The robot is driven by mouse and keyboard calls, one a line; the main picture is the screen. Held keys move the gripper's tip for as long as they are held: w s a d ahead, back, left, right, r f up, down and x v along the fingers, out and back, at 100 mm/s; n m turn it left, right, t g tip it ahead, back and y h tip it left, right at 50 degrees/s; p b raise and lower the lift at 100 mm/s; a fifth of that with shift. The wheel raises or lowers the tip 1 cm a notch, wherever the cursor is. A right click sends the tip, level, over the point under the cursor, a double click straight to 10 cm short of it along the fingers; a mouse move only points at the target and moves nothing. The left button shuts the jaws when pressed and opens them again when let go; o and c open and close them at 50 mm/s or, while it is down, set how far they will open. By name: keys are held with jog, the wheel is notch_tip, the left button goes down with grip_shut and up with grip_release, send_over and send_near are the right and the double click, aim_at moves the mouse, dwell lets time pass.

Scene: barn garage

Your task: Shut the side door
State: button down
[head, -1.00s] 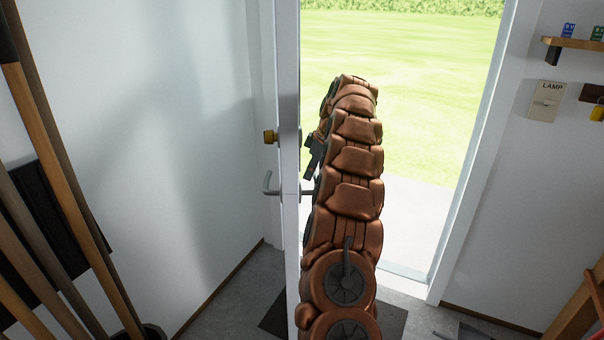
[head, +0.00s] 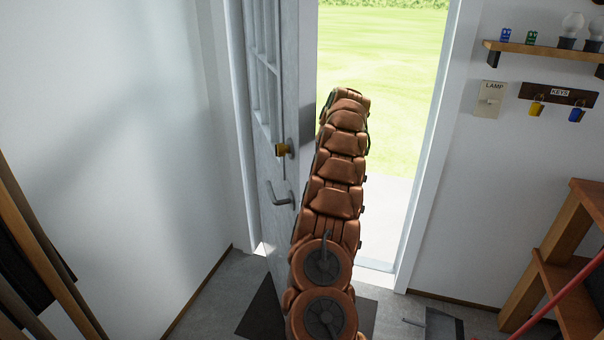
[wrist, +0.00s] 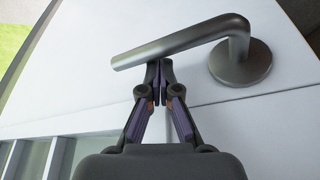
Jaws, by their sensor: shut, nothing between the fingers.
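The side door (head: 261,95) stands partly open at the left of the doorway, its inner face with panes turned toward the head camera. That face carries a lever handle (head: 280,196) and a brass lock knob (head: 283,149). My arm reaches past the door's free edge, and my gripper is hidden in the head view. In the wrist view my gripper (wrist: 159,75) is shut and empty, its fingertips just below a grey lever handle (wrist: 190,40) on the white door face (wrist: 275,120). I cannot tell whether they touch it.
The doorway opens onto grass (head: 400,100) right of my arm. A dark mat (head: 262,312) lies on the floor. Long wooden poles (head: 45,250) stand at left.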

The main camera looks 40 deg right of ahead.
jog(key=shift+s+d+r+p, duration=0.1)
jog(key=shift+s+d+p, duration=0.2)
jog(key=shift+d+p, duration=0.45)
jog(key=shift+s+d+f+p, duration=0.1)
jog(key=shift+s+d+p, duration=0.2)
jog(key=shift+d+p, duration=0.5)
jog(key=shift+s+d+r+p, duration=0.1)
jog(key=shift+s+d+p, duration=0.3)
jog(key=shift+d, duration=0.6)
jog(key=shift+w, duration=0.1)
